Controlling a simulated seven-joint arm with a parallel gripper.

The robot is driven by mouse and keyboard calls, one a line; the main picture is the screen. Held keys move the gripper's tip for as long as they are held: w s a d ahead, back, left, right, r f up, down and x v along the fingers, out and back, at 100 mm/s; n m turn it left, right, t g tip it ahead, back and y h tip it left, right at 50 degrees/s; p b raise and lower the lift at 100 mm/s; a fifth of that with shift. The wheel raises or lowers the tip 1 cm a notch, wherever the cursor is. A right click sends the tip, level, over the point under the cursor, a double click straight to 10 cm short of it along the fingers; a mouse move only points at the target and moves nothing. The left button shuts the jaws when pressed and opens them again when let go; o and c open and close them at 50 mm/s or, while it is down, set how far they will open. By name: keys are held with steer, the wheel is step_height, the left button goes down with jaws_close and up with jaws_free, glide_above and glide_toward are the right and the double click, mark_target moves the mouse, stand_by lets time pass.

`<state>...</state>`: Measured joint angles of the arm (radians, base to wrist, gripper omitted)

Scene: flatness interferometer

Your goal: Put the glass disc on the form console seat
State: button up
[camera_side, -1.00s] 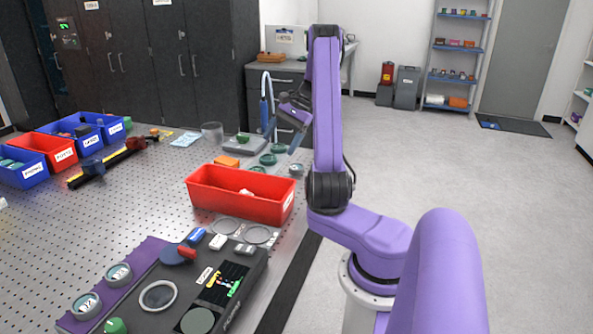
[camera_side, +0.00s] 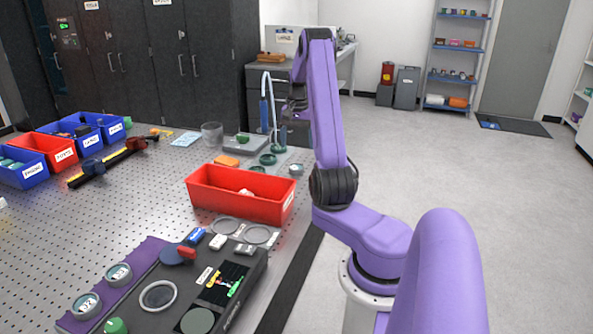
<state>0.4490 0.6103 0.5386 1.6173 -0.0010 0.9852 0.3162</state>
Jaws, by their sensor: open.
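The console (camera_side: 180,275) is a dark flat unit at the front of the table. A pale ring seat (camera_side: 158,295) on its top looks empty. A dark greenish round face (camera_side: 197,321) lies near its front edge. Several small green round pieces lie at the table's far right; one (camera_side: 268,159) is a green ring or disc, another (camera_side: 257,169) is partly hidden by the red bin. I cannot tell which is the glass disc. My gripper (camera_side: 279,138) is open and points down just above the green pieces, small and partly hidden by my arm.
A red bin (camera_side: 238,206) stands between the green pieces and the console. Two labelled round pieces (camera_side: 118,275) rest on a purple mat (camera_side: 140,257). Blue and red bins stand at left. The perforated table's middle is clear.

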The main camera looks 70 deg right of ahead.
mark_target(296, 166)
steer(key=shift+w+a+f, duration=0.1)
steer(key=shift+w+f, duration=0.05)
steer(key=shift+f, duration=4.15)
steer(key=c, duration=1.3)
steer(key=shift+o, duration=0.2)
steer(key=shift+r, duration=0.1)
